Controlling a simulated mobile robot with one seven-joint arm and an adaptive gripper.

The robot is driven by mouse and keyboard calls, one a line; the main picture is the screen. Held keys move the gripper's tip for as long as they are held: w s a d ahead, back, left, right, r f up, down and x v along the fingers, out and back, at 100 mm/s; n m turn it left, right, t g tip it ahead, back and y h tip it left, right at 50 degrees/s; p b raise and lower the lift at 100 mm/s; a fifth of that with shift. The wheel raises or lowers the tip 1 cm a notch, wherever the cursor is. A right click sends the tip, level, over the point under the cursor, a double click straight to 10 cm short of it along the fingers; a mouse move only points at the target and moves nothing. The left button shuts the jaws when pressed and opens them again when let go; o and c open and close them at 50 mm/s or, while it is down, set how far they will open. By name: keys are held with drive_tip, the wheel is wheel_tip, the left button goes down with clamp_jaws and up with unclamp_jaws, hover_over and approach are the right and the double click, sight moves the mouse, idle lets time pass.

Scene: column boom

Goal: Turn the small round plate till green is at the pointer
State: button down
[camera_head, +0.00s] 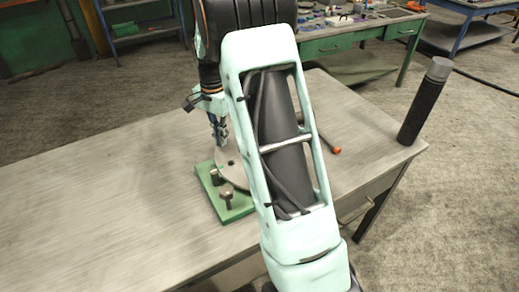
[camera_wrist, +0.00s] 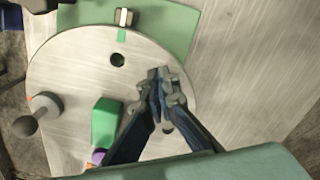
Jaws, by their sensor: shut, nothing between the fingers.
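The round grey plate (camera_wrist: 75,70) lies on a green base (camera_wrist: 170,22); in the head view the plate (camera_head: 228,170) is partly hidden by my arm. A small green mark (camera_wrist: 121,35) is on the plate's edge, in line with a small metal piece (camera_wrist: 124,17) on the base that looks like the pointer. The head view shows my gripper (camera_head: 218,138) at the plate's far side.
The base stands on a grey table (camera_head: 90,195) with clear room to the left. A dark upright cylinder (camera_head: 424,105) stands at the table's right corner. An orange-tipped tool (camera_head: 335,149) lies right of my arm. Another table (camera_head: 350,40) with small items is behind.

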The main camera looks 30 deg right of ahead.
drive_tip(key=shift+s+a, duration=0.1)
drive_tip(key=shift+s, duration=0.05)
drive_tip(key=shift+s+a+r, duration=0.1)
drive_tip(key=shift+s+a, duration=0.05)
drive_tip(key=shift+s, duration=0.15)
wheel_tip(320, 180, up, 9)
drive_tip(key=p, duration=0.6)
drive_tip(key=shift+w, duration=0.1)
idle(0.4)
